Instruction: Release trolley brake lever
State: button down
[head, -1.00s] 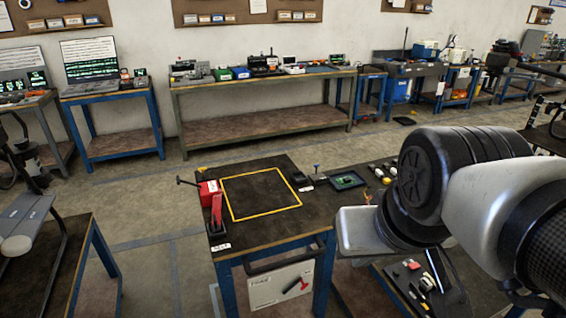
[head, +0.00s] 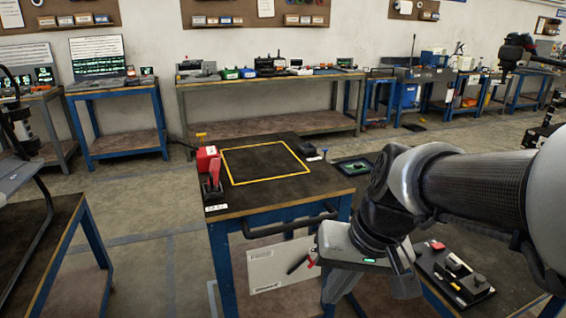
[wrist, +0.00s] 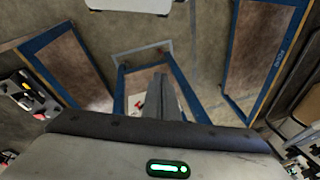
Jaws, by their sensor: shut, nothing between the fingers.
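The trolley (head: 235,205) has blue legs, a dark top and a black push handle (head: 290,228). A small lever (head: 298,265) with a dark bar and red end shows against the white panel (head: 265,275) below the handle; whether it stands clear of the panel cannot be told. In the wrist view a red patch (wrist: 139,101) on white shows left of the fingers, partly hidden. My gripper (head: 335,298) hangs just right of the panel and lever, apart from them. Its fingers are together and empty in the wrist view (wrist: 163,82).
On the trolley top are a red box (head: 207,158), an upright red piece (head: 215,173) in a black base and a yellow-outlined square (head: 265,165). A side bench with a black tray (head: 455,275) is at right. Another table (head: 35,240) is at left, with open floor between.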

jog(key=w+a+f+m+y+p, duration=0.2)
jog(key=w+a+f+m+y, duration=0.2)
jog(key=w+f+m+y, duration=0.7)
jog(key=w+d+f+m+t+h, duration=0.2)
jog(key=w+d+f+m+t, duration=0.1)
jog(key=f, duration=0.4)
jog(key=w+d+f+m+t+h, duration=0.3)
jog(key=d+f+m+t, duration=0.2)
jog(key=d+f+t, duration=0.1)
jog(key=w+d+f+m+t+h, duration=0.2)
jog(key=w+d+f+m+t, duration=0.1)
jog(key=f, duration=0.7)
jog(key=d+m+t, duration=0.1)
jog(key=d+t, duration=0.1)
jog(key=t, duration=0.1)
jog(key=shift+w+m, duration=0.25)
jog(key=shift+m, duration=0.05)
